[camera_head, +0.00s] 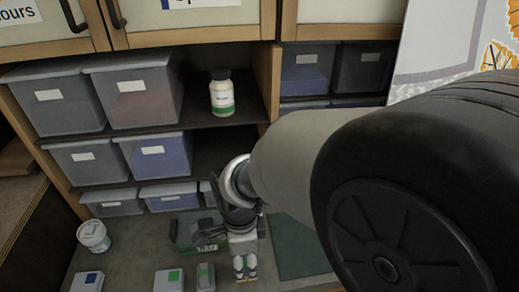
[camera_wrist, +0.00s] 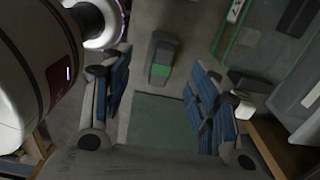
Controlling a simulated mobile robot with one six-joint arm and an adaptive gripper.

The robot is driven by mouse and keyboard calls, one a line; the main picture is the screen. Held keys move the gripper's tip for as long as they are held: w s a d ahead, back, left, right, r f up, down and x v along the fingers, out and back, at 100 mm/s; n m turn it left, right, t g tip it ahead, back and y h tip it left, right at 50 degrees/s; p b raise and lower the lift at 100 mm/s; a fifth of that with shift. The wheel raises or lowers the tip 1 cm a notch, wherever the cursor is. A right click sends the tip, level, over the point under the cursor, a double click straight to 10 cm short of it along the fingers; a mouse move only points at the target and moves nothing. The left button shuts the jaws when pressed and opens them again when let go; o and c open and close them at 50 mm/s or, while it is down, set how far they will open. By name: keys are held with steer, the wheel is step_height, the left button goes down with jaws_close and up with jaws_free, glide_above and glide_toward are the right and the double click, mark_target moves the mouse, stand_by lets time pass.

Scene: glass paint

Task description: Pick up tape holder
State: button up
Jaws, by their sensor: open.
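My gripper (camera_wrist: 158,66) is open in the wrist view, with one blue-padded finger on each side and nothing held. A narrow dark grey item with a green patch (camera_wrist: 161,68) lies on the counter, seen in the gap between the fingers and apart from them. It may be the tape holder, but I cannot be sure. In the head view a small grey item with a green patch (camera_head: 205,277) stands on the counter, left of my arm's end, and looks like the same kind of thing. My arm hides part of the counter there.
A clear green-edged tray (camera_head: 188,236) lies behind, and a green mat (camera_head: 297,248) lies to the right. A white tub (camera_head: 93,236) and boxes with a blue patch (camera_head: 87,281) and a green patch (camera_head: 168,281) stand left. Shelves hold grey bins (camera_head: 135,95) and a bottle (camera_head: 221,95).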

mark_target(245, 263)
step_height(245, 263, down, 5)
steer(key=shift+w+f+b, duration=0.1)
steer(key=shift+f+b, duration=0.05)
steer(key=shift+b, duration=0.75)
steer(key=shift+c, duration=0.6)
steer(key=c, duration=1.1)
